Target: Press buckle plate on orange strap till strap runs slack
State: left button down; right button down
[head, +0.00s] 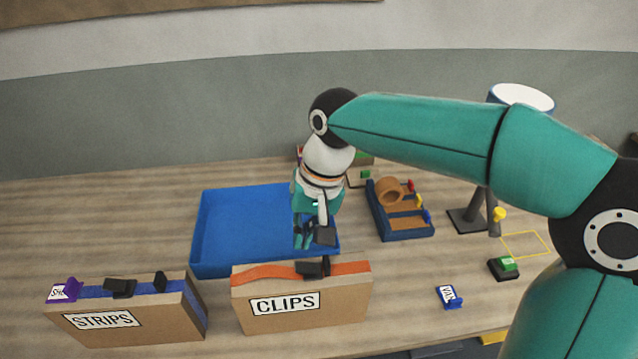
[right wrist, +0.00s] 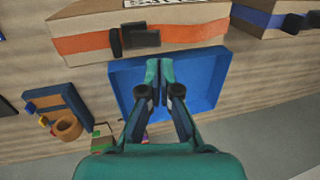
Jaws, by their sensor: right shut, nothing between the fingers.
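The orange strap (head: 257,276) runs along the top of the cardboard box labelled CLIPS (head: 345,302). Its black buckle (head: 313,269) sits on the strap, right of the box's middle. In the right wrist view the strap (right wrist: 190,35) and buckle (right wrist: 140,37) lie beyond my fingertips. My right gripper (head: 303,244) is shut and empty, over the blue tray behind the box, apart from the buckle. Its closed fingers (right wrist: 160,66) point toward the box. I cannot tell how tight the strap is. My left gripper is not in view.
A box labelled STRIPS (head: 150,320) with a blue strap stands left. The blue tray (head: 220,266) lies behind both boxes. Right of it are a blue rack with a tape roll (head: 390,192), a lamp (head: 468,218), a green button (head: 508,264) and a blue tag (head: 449,298).

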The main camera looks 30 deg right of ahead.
jog(key=d+v, duration=0.1)
jog(key=v, duration=0.8)
jog(key=shift+s+r, duration=0.2)
jog(key=shift+r, duration=0.05)
jog(key=shift+s+f, duration=0.1)
